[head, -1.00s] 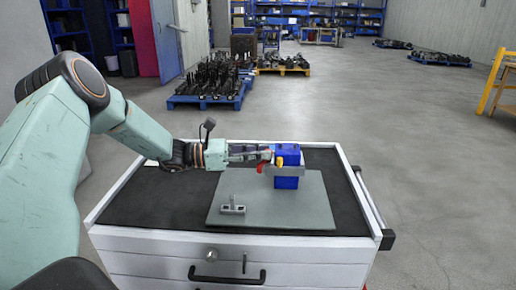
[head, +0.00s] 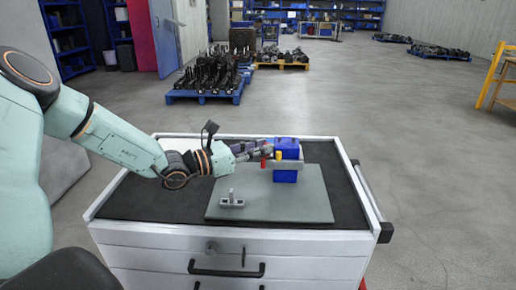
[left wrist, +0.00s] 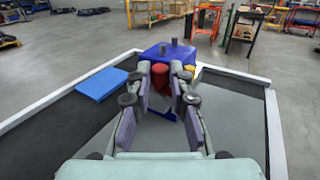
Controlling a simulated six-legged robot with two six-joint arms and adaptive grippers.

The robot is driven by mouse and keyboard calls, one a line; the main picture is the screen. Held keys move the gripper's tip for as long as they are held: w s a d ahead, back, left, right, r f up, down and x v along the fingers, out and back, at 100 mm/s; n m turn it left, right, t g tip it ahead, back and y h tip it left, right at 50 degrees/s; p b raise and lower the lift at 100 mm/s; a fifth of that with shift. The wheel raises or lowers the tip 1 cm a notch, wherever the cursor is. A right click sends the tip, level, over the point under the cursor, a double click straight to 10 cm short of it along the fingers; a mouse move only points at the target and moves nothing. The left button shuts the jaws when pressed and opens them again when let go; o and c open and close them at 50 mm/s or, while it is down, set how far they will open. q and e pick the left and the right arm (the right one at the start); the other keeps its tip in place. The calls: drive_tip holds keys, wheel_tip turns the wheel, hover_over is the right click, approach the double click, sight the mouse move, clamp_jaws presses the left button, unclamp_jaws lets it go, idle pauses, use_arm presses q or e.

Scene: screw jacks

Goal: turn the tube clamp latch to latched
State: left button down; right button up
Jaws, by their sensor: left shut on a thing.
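The tube clamp is a blue block (head: 287,148) with a grey bar (head: 297,165) across it, standing on a grey plate. A red piece (head: 264,161) and a yellow piece (head: 278,157) stick out at its left side; I take the red one for the latch handle. My left gripper (head: 263,150) reaches in from the left and is shut on the red piece. In the left wrist view the red piece (left wrist: 160,77) shows between the fingertips, with the blue block (left wrist: 166,54) just beyond. The fingers partly hide the clamp. My right gripper is not in view.
The grey plate (head: 270,208) lies on the black top of a white drawer cabinet (head: 150,238). A small grey bracket (head: 231,200) stands at the plate's front left. A flat blue piece (left wrist: 102,84) lies on the mat in the left wrist view. Loaded pallets stand behind on the floor.

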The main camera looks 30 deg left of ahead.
use_arm(q)
drive_tip(key=c, duration=1.2)
unclamp_jaws()
drive_tip(key=shift+d, duration=0.1)
drive_tip(key=shift+r, duration=0.15)
wheel_tip(320, 180, up, 10)
